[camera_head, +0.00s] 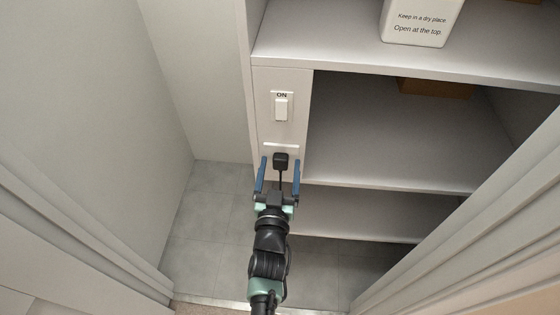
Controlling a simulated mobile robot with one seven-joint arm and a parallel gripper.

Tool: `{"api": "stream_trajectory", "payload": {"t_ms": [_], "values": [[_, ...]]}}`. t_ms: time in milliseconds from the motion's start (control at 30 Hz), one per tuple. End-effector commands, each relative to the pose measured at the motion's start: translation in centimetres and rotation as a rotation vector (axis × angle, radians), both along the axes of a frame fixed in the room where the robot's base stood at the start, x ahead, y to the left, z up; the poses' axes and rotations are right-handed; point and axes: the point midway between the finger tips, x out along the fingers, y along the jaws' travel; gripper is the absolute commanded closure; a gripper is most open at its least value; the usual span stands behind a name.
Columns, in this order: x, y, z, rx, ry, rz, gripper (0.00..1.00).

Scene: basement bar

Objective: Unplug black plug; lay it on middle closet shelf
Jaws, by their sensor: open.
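The black plug (280,159) sits at an outlet low on the narrow left panel of the closet unit. A dark cord hangs down from it. My gripper (279,165) is open, with one blue finger on each side of the plug; I cannot tell whether either finger touches it. The outlet face behind the plug is mostly hidden. The middle closet shelf (390,165) is to the right of the panel, with its front edge a little lower than the plug. Its visible front part is bare.
A switch (281,109) marked "ON" is above the plug. A white container (420,22) stands on the upper shelf (340,50). A brown box (436,88) is at the back of the middle compartment. A lower shelf (370,217) lies beneath. Walls close in on both sides.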

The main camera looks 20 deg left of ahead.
Motion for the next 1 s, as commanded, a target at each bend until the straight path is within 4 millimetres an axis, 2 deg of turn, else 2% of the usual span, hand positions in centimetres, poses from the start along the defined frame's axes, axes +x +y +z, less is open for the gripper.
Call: {"api": "stream_trajectory", "payload": {"t_ms": [833, 1000], "values": [[-0.01, 0.00, 0.01, 0.000, -0.001, 0.000, 0.18], [-0.01, 0.00, 0.02, 0.000, -0.001, 0.000, 0.48]]}}
